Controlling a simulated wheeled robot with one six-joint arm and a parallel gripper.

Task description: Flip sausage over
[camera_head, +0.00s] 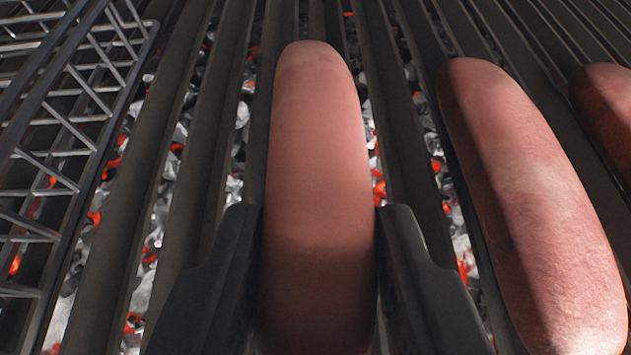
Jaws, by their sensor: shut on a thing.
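A pinkish-brown sausage (318,150) lies lengthwise in the middle of the camera view, pointing away from me. My gripper (318,240) is shut on it, with one dark finger on each side near its closer part. The near end of this sausage runs out of the bottom of the view. A second sausage (540,220) lies to the right, apart from my gripper, with a browner left side. Whether the held sausage touches the bars or is raised is hard to tell.
A third, darker sausage (606,110) is cut off at the right edge. Dark grill bars (135,200) run away from me over glowing embers (150,245). A metal lattice rack (60,130) stands at the left. The bars between rack and held sausage are clear.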

